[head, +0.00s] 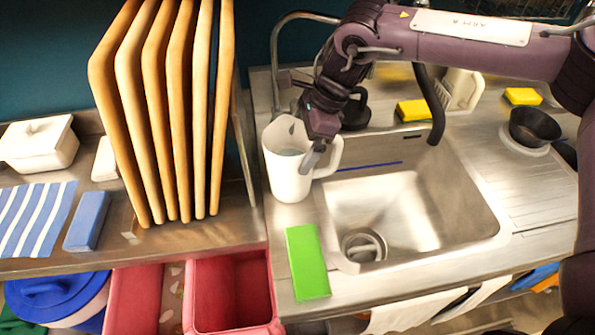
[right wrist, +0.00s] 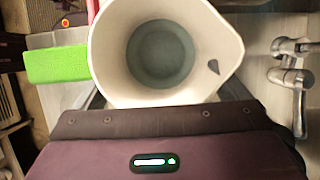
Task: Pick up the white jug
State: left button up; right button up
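The white jug (head: 286,170) stands upright on the metal counter at the left of the sink, its handle on the right. In the right wrist view the jug (right wrist: 112,72) is seen from above, with a grey-green inside and a dark mark near its spout. My right gripper (head: 312,158) is at the jug's right side by the handle, below the rim. Its fingers show apart on both sides of the jug's near edge in the right wrist view; their tips are hidden under the jug, so contact cannot be seen. My left gripper is not in view.
A green block (head: 307,262) lies in front of the jug. The sink (head: 375,205) is to the right, the faucet (head: 277,60) behind. A rack of wooden boards (head: 158,110) stands close on the left. Yellow sponges (head: 413,110) and a black bowl (head: 534,127) are farther right.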

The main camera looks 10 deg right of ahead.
jog(key=c, duration=0.9)
jog(key=shift+r, duration=0.1)
